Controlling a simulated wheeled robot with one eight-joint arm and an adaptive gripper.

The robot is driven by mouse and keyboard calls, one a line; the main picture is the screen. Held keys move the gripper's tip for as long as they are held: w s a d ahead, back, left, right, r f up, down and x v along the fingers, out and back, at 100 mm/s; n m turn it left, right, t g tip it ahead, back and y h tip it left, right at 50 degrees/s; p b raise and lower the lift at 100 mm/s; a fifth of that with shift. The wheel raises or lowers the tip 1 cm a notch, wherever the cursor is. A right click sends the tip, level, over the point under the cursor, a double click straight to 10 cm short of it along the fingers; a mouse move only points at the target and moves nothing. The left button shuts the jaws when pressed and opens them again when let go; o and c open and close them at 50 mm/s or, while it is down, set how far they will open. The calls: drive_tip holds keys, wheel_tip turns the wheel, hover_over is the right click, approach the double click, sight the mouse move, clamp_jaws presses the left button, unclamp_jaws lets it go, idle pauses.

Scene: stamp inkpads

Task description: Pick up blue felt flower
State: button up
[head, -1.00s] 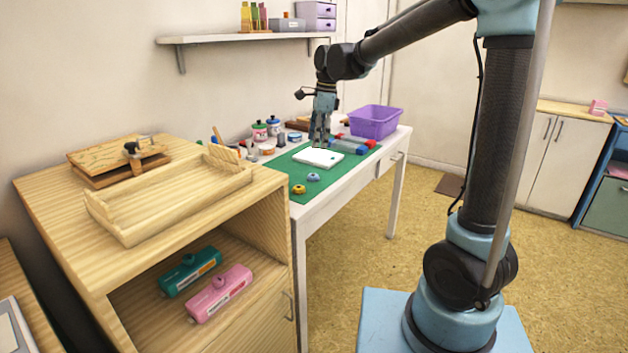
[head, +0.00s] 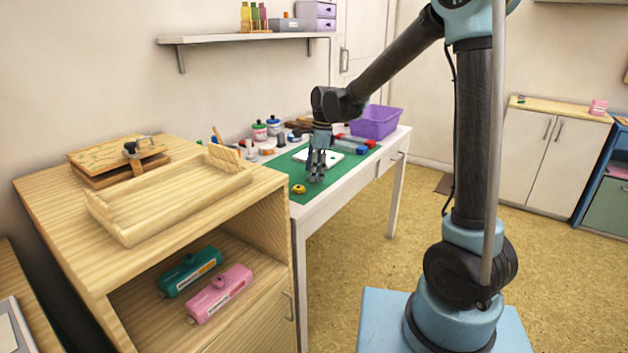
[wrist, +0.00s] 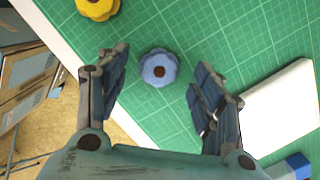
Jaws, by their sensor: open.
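The blue felt flower (wrist: 159,68) with a dark centre lies on the green cutting mat (wrist: 200,30) in the wrist view. My gripper (wrist: 157,85) is open above the mat, and the flower shows between and just beyond its two fingers, with nothing held. In the head view my gripper (head: 317,178) points down over the near part of the mat and hides the blue flower. I cannot tell the exact height of the fingertips above the mat.
A yellow flower (head: 298,189) lies near the mat's front end. A white block (head: 335,154) lies just behind my gripper, to the right in the wrist view. Blue and red pieces, several jars and a purple basket (head: 376,122) stand farther back.

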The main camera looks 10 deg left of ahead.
drive_tip(key=shift+f, duration=0.3)
drive_tip(key=shift+c, duration=0.2)
drive_tip(key=c, duration=0.7)
